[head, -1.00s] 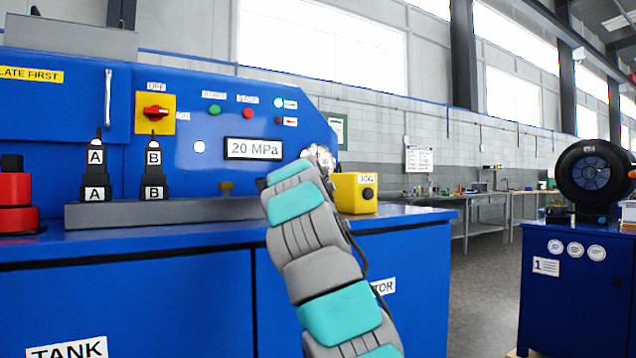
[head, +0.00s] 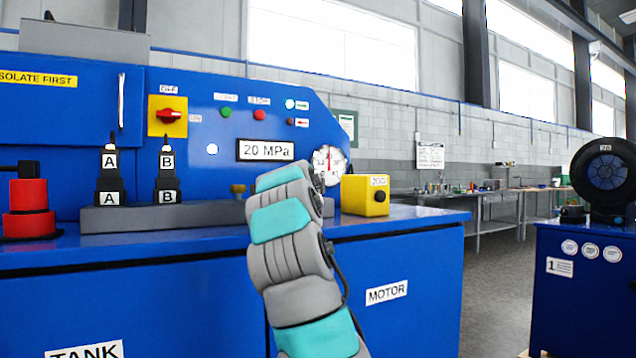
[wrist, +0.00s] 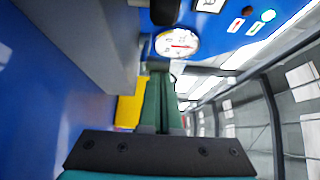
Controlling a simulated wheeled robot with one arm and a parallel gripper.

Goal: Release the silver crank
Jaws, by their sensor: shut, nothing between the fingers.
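I cannot make out a silver crank in either view. My gripper (wrist: 158,78) shows in the wrist view as two green fingers lying together, with nothing seen between them. The fingers point toward the round white gauge (wrist: 177,43) on the blue machine. In the head view my grey and teal arm reaches up to the machine front and hides the gripper. The gauge (head: 329,165) stands just right of the arm's upper end. A slim silver bar handle (head: 121,100) is on the blue panel at the upper left; it is apart from my arm.
A yellow box (head: 365,195) sits at the right end of the blue machine (head: 190,270). Levers A (head: 109,175) and B (head: 167,175) and a red fitting (head: 28,208) stand to the left. A blue cabinet (head: 585,285) is at the right, with open floor between.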

